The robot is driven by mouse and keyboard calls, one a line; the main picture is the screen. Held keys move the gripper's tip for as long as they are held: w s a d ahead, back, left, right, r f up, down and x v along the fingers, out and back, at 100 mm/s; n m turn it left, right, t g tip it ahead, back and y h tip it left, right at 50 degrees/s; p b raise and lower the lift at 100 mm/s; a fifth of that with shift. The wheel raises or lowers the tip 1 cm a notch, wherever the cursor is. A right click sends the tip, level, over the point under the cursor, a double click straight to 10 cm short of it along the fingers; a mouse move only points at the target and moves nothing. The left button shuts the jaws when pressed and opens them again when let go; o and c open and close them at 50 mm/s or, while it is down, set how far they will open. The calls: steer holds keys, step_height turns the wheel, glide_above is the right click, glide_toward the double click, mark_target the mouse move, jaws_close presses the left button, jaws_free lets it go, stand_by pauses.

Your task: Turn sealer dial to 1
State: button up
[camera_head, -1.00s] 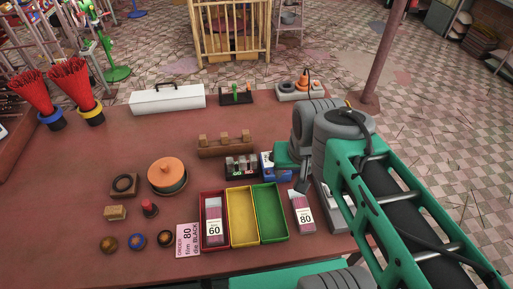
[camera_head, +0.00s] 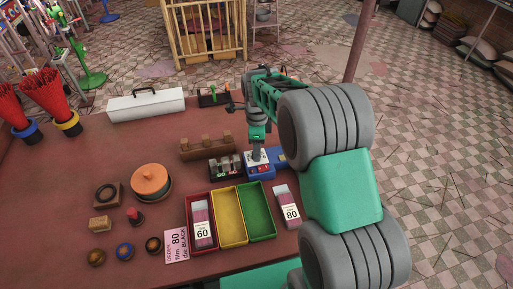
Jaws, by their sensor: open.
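A small blue unit (camera_head: 262,171) with a pale top and small red marks stands behind the green tray, right of centre on the table. It may be the sealer. I cannot make out a dial or its setting. The jaws are open, though the fingers are too small to see clearly. I cannot tell whether they touch the unit.
Red (camera_head: 190,211), yellow (camera_head: 231,216) and green (camera_head: 257,213) trays stand in front. A pink "80" packet (camera_head: 287,206) lies right of them. A dark rack (camera_head: 222,168) and a brown wooden block (camera_head: 206,149) stand close left. A white case (camera_head: 146,104) is behind.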

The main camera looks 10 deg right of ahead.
steer(key=shift+f, duration=0.55)
jaws_close()
